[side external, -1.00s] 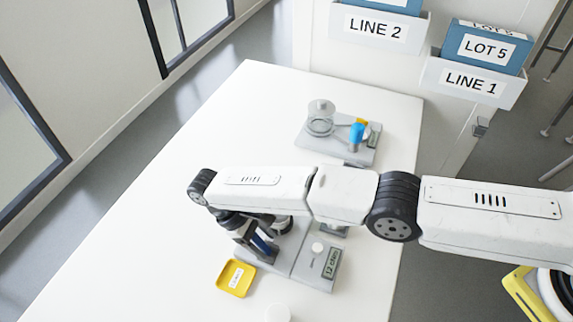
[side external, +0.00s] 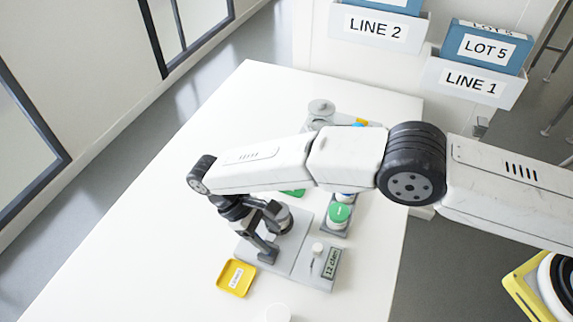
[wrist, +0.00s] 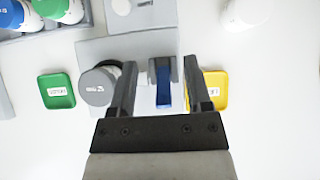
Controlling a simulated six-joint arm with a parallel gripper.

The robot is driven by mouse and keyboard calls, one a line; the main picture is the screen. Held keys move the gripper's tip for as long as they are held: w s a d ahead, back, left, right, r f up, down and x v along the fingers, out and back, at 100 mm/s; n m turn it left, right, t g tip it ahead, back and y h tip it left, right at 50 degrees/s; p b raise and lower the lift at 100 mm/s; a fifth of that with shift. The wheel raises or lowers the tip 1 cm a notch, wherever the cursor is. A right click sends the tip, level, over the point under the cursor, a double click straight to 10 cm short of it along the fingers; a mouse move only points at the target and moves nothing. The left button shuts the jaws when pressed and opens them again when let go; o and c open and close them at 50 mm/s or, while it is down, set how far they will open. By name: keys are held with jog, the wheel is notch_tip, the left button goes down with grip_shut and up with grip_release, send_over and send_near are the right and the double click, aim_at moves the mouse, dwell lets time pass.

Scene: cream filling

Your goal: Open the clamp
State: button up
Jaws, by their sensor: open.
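The clamp's blue lever (wrist: 164,90) shows in the wrist view, on a dark grey block on the grey base plate (wrist: 85,48). My gripper (wrist: 159,66) is open, with one finger on each side of the lever; the lever lies nearer the right finger. I cannot tell whether a finger touches it. A jar with a grey lid (wrist: 98,86) stands just left of the left finger, with a dark curved part beside it. In the side view my gripper (side external: 272,233) is low over the base plate (side external: 298,262) and hides the lever.
A yellow tray (side external: 237,278) lies beside the plate, close to the right finger in the wrist view. A green tray (wrist: 57,90) lies on the other side. A rack with green-lidded (side external: 340,212) and blue-lidded jars stands behind. A white round object (side external: 278,313) stands at the front.

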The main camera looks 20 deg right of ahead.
jog(key=s+d+r, duration=0.7)
jog(key=s+r, duration=0.1)
jog(key=s, duration=0.2)
jog(key=shift+d+r, duration=0.15)
jog(key=shift+d, duration=0.25)
dwell(0.8)
jog(key=w+d+r+m+t+y, duration=0.1)
jog(key=w+d+r+m+y, duration=0.15)
jog(key=d, duration=0.45)
jog(key=w+d+r+m+t+y, duration=0.1)
jog(key=w+d+m+t+y, duration=0.15)
jog(key=d, duration=0.45)
jog(key=s+d+r+m+t, duration=0.1)
jog(key=d+m+t, duration=0.1)
jog(key=d, duration=0.5)
jog(key=s+d+r+m+t, duration=0.1)
jog(key=s+d+m+t, duration=0.1)
jog(key=d, duration=0.6)
jog(key=shift+r, duration=0.25)
